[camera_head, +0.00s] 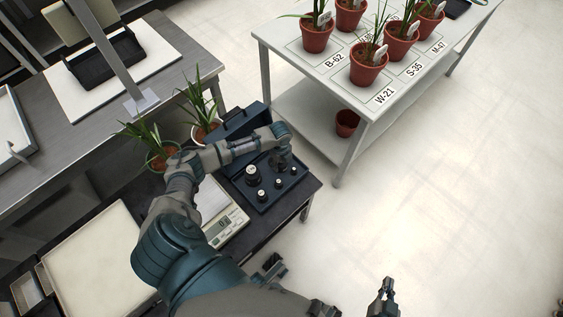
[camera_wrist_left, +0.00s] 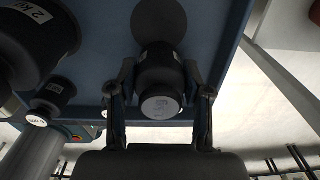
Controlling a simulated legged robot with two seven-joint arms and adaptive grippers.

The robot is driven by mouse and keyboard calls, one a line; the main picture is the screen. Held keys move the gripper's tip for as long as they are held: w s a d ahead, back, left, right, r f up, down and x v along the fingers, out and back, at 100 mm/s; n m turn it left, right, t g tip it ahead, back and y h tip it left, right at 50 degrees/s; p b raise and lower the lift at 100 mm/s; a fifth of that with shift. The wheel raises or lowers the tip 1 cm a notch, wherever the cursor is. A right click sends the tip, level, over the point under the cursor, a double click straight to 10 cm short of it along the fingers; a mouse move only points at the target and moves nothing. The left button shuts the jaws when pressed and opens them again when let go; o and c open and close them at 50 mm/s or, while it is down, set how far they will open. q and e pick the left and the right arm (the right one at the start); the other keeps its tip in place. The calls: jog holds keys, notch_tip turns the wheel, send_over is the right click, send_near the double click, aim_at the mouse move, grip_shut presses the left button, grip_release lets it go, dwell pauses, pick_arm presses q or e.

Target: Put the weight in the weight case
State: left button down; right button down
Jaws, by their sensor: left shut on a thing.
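The weight case (camera_head: 242,189) is a dark blue open case on the dark side table, with its lid raised at the back. Several dark weights with pale tops stand in it, including a larger one (camera_head: 252,175). My left gripper (camera_head: 282,160) is over the right back part of the case. In the left wrist view its fingers (camera_wrist_left: 160,92) are closed around a dark cylindrical weight (camera_wrist_left: 162,72) with a pale labelled face. A dark round patch shows beside that weight on the blue case. My right gripper (camera_head: 387,291) is apart, over the floor; its jaw opening is unclear.
A digital scale (camera_head: 228,223) stands beside the case, partly behind my left arm. Two potted plants (camera_head: 205,130) stand close behind. A white table (camera_head: 300,75) with labelled pots is at the upper right. A large 2 kg weight (camera_wrist_left: 42,38) is near the left finger.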

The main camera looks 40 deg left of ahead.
pick_arm(q)
jog(key=c, duration=0.5)
grip_release()
pick_arm(e)
jog(key=shift+w, duration=0.1)
pick_arm(q)
jog(key=shift+r, duration=0.15)
